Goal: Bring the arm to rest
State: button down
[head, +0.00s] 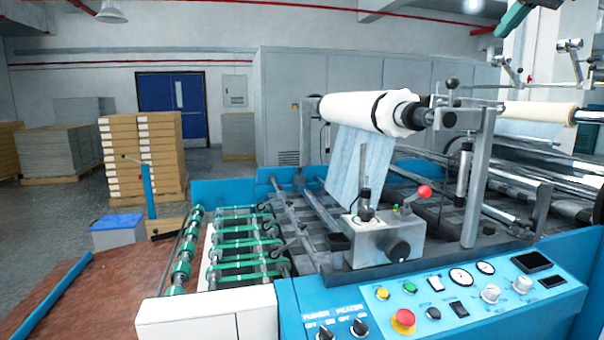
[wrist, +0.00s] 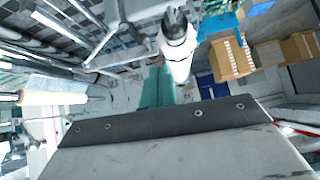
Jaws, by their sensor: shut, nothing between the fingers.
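My gripper (wrist: 165,120) fills the lower part of the wrist view as a broad pale plate with a dark, bolted edge. It is shut, with nothing seen held in it. It stands clear of the floor and the stacks behind it. In the head view the gripper cannot be made out. A white film roll (head: 360,110) sits on the laminating machine, with a pale sheet (head: 358,165) hanging down from it.
The blue control panel (head: 455,295) runs along the front right. A second roll (head: 540,112) and metal rollers lie at the right. Carton stacks (head: 160,150) stand on the left before a blue door (head: 172,105). Open floor (head: 55,230) shows at the left.

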jog(key=s+a+f+m+g+h, duration=0.1)
jog(key=s+f+m+g, duration=0.1)
jog(key=f, duration=0.7)
jog(key=s+a+f+m+g, duration=0.1)
jog(key=s+f+m, duration=0.1)
jog(key=f, duration=0.7)
jog(key=s+a+f+g, duration=0.1)
jog(key=s+a+f, duration=0.3)
jog(key=s+f, duration=0.5)
jog(key=s+a+f+n+g+h, duration=0.1)
jog(key=s+a+f, duration=0.3)
jog(key=s+f, duration=0.5)
jog(key=s+a+f+g, duration=0.2)
jog(key=s+a+f, duration=0.3)
jog(key=s+f, duration=0.5)
jog(key=s, duration=0.4)
jog(key=shift+s+n, duration=0.3)
jog(key=shift+n, duration=0.1)
